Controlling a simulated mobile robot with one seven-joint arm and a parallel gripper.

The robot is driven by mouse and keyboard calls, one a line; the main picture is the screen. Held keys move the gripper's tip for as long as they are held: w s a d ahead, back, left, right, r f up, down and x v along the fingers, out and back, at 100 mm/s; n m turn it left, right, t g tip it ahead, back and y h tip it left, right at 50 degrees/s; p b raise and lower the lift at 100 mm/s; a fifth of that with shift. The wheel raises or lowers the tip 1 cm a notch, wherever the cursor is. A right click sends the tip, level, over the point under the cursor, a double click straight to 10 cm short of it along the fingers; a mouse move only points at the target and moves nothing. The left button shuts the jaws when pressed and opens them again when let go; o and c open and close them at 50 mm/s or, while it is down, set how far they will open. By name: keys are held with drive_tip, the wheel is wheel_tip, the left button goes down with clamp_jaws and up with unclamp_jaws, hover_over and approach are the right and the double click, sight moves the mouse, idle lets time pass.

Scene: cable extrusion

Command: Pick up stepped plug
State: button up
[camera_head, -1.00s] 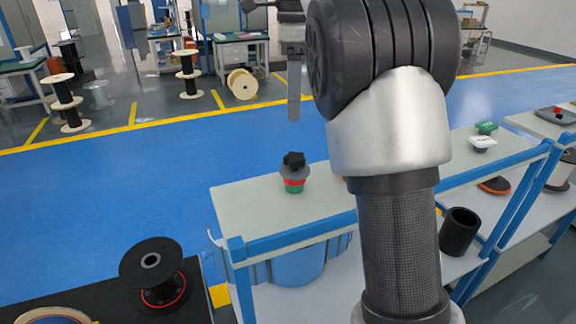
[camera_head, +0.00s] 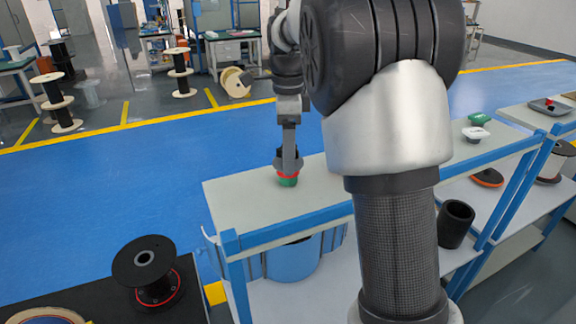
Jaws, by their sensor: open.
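The stepped plug (camera_head: 287,181) appears to be the small stacked piece near the left end of the pale worktop. It stands upright, with a green base, a red band and a wider grey part above. My gripper (camera_head: 289,168) points down right at it, with a grey finger in front of its upper part. The black knob on top is hidden behind the finger. The jaws are open and seen edge-on, so I cannot tell whether they touch the plug. The plug rests on the worktop.
The blue-framed worktop (camera_head: 240,203) is clear around the plug. A green piece (camera_head: 479,119) and a white piece (camera_head: 475,133) lie farther right. A black cylinder (camera_head: 456,224) stands on the lower shelf. A black spool (camera_head: 148,267) stands at lower left.

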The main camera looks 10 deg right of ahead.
wheel_tip(320, 180, down, 2)
drive_tip(key=c, duration=0.8)
drive_tip(key=shift+r, duration=0.15)
drive_tip(key=shift+c, duration=0.2)
wheel_tip(320, 180, up, 10)
drive_tip(key=shift+f, duration=0.15)
drive_tip(key=shift+a, duration=0.15)
